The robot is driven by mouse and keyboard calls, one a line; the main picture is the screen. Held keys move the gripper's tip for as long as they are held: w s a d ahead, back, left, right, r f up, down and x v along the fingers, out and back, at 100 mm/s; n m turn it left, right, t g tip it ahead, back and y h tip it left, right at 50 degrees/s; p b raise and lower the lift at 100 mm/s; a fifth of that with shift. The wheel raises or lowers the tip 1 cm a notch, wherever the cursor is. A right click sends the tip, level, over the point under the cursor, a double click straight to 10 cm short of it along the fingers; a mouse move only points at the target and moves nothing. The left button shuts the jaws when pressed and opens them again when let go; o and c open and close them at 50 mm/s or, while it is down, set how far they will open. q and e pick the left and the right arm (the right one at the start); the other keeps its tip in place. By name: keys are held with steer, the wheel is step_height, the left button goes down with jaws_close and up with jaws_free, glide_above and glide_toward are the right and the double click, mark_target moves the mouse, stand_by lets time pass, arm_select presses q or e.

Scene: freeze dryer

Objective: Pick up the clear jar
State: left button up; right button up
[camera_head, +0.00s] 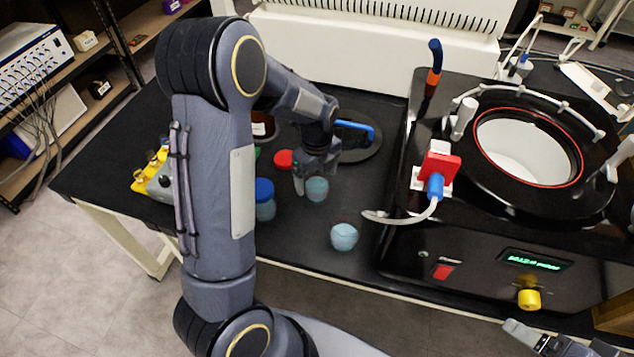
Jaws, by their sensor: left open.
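A clear jar with pale teal contents (317,190) stands on the black bench, directly at the fingers of my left gripper (308,180). The gripper points down and is open; one finger shows on the jar's left, and contact cannot be told. A second clear jar with pale teal contents (344,237) stands apart, nearer the bench's front edge. A jar with a blue lid (265,200) stands to the left, partly hidden by my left arm. Part of my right gripper (540,340) shows at the bottom right; its fingers are not clear.
A red cap (283,159) lies behind the gripper. A blue-handled tool (355,129) lies behind. A yellow-and-grey item (150,180) is at the far left.

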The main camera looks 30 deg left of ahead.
arm_select(q)
steer(key=c, duration=1.1)
steer(key=shift+c, duration=0.5)
steer(key=shift+r, duration=0.1)
